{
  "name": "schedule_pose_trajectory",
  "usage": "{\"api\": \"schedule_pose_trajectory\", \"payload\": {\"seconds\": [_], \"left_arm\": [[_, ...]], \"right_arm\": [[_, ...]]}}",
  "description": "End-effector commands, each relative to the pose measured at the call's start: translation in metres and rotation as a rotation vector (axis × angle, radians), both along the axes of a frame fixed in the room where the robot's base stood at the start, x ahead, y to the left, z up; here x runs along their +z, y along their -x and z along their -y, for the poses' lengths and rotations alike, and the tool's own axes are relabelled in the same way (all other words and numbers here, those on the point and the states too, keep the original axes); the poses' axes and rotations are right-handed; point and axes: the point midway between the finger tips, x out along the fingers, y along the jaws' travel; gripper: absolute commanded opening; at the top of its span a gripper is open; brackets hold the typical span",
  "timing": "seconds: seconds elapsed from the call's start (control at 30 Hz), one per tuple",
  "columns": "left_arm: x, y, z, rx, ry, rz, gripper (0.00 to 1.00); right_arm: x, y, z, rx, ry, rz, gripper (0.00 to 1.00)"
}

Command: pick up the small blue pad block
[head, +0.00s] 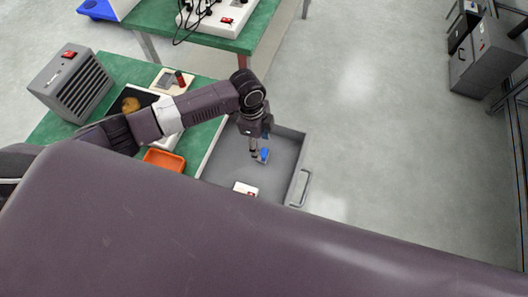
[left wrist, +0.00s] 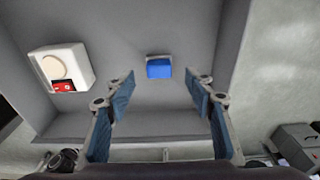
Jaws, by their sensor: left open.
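The small blue pad block (head: 263,155) lies in an open grey drawer (head: 285,172). In the left wrist view the blue block (left wrist: 159,67) sits on the drawer floor, ahead of and between the two fingertips. My left gripper (head: 258,150) reaches down into the drawer beside the block in the head view. In the left wrist view my left gripper (left wrist: 165,78) has its fingers apart, with nothing between them. My right gripper is not in view.
A white box with a red part (head: 246,189) lies in the drawer, and it also shows in the left wrist view (left wrist: 62,67). The drawer handle (head: 304,188) is at the right. An orange tray (head: 165,160) and a grey heater-like box (head: 72,83) stand on the green bench.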

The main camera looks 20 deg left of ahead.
Motion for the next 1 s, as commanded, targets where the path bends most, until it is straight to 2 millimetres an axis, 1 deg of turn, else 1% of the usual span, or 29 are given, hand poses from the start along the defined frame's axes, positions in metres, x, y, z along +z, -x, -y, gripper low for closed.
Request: {"api": "schedule_pose_trajectory", "payload": {"seconds": [0.03, 0.07, 0.17, 0.27, 0.33, 0.5, 0.63, 0.93, 0.97, 1.0], "left_arm": [[-0.005, 0.002, 0.002, 0.000, 0.001, -0.003, 0.49], [-0.009, 0.004, 0.003, -0.001, 0.001, -0.005, 0.49], [-0.024, 0.005, 0.006, 0.000, 0.000, -0.003, 0.49], [-0.036, 0.004, 0.007, 0.001, 0.001, -0.001, 0.49], [-0.042, 0.004, 0.007, 0.000, 0.000, -0.001, 0.49], [-0.045, 0.004, 0.008, -0.002, 0.001, 0.000, 0.49], [-0.045, 0.004, 0.008, -0.001, 0.001, 0.000, 0.48], [-0.044, 0.004, 0.008, -0.001, 0.001, 0.000, 0.15], [-0.044, 0.004, 0.008, -0.001, 0.001, 0.000, 0.12], [-0.044, 0.004, 0.008, -0.001, 0.001, 0.001, 0.12]], "right_arm": [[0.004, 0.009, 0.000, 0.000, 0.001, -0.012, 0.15], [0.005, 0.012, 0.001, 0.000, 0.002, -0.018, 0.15], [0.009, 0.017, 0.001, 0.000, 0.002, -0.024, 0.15], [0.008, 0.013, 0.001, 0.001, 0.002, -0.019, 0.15], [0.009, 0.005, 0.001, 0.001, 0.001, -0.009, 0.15], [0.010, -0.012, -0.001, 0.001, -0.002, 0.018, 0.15], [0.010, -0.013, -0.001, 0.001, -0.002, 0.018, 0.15], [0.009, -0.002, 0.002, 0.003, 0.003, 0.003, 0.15], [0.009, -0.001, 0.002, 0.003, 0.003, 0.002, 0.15], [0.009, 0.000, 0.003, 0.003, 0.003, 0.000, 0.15]]}}
